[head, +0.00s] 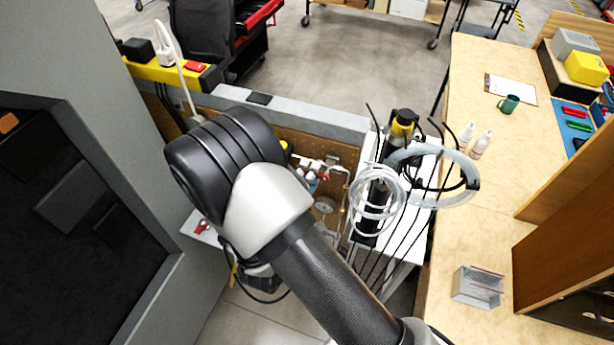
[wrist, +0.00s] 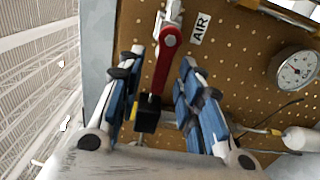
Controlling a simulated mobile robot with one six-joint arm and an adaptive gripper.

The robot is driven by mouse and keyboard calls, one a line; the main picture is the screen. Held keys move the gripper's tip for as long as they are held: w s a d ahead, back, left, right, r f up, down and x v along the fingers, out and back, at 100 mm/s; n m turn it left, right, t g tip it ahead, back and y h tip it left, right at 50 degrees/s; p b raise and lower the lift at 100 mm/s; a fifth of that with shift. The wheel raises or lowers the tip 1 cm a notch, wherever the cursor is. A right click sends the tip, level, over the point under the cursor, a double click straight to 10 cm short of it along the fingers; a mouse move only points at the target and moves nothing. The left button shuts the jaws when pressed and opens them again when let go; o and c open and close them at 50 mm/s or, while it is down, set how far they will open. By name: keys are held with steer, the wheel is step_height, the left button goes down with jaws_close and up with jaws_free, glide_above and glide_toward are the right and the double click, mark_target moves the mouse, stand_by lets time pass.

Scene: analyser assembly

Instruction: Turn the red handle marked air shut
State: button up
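In the wrist view a red handle (wrist: 165,62) hangs from a metal valve fitting (wrist: 172,14) on a brown pegboard. The white AIR label (wrist: 200,28) is just to its right. The handle points down the picture, tilted slightly left at its lower end. My gripper (wrist: 161,62) is open, with one blue-padded finger on each side of the handle. Gaps show between handle and fingers, so it is not gripped. A small black block (wrist: 148,112) shows between the fingers, below the handle. In the head view my arm covers the gripper and I cannot pick out this handle.
A round gauge (wrist: 297,70) and pipes are on the pegboard to the right. In the head view, a white cart (head: 424,160) with coiled tubing stands right of my arm, and a wooden bench (head: 490,150) is farther right. A grey cabinet (head: 75,140) is close left.

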jaws_close()
stand_by(0.5)
steer(key=d+r+m+b, duration=0.1)
steer(key=m+b, duration=0.3)
steer(key=m, duration=0.2)
steer(key=s+d+r+m+b, duration=0.1)
steer(key=m+b, duration=0.3)
steer(key=m, duration=0.2)
steer(key=d+r+m+b, duration=0.1)
steer(key=r+m+b, duration=0.1)
steer(key=m+b, duration=0.2)
steer(key=shift+s+d+m+b, duration=0.2)
steer(key=shift+d+m+b, duration=0.15)
steer(key=shift+m, duration=0.55)
steer(key=shift+d, duration=0.1)
steer(key=shift+o, duration=0.3)
jaws_free()
